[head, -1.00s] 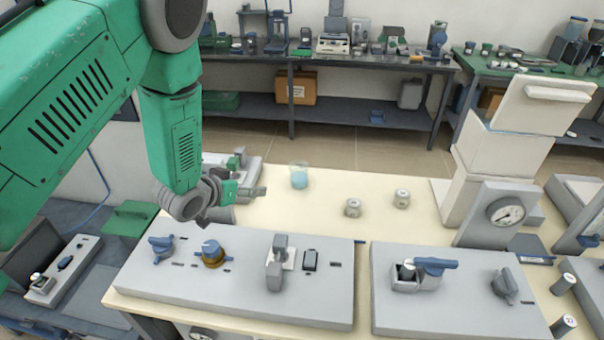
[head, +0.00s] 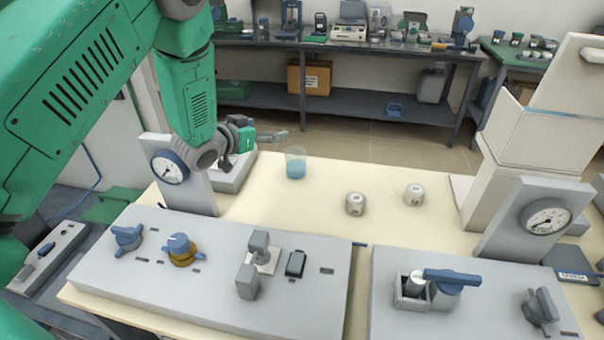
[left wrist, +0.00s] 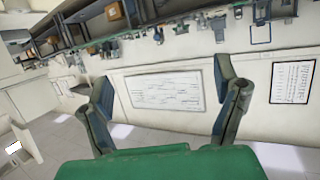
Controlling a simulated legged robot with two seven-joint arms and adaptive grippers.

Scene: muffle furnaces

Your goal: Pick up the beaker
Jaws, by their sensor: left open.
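The beaker (head: 296,164) is a small clear vessel with light blue liquid. It stands upright on the cream table top (head: 310,205) near its back edge in the head view. My left gripper (head: 280,136) is open and empty, to the left of the beaker and a little higher in the picture, apart from it. In the left wrist view the two fingers of my left gripper (left wrist: 165,95) are spread wide with nothing between them, and the beaker does not show there. My right gripper is in neither view.
Two small grey cylinders (head: 355,204) and (head: 414,194) stand right of the beaker. Control panels with knobs (head: 210,265) and (head: 465,300) line the front. A white furnace (head: 510,150) with a dial gauge (head: 547,220) stands at the right. A cluttered back bench (head: 340,45) is beyond a floor gap.

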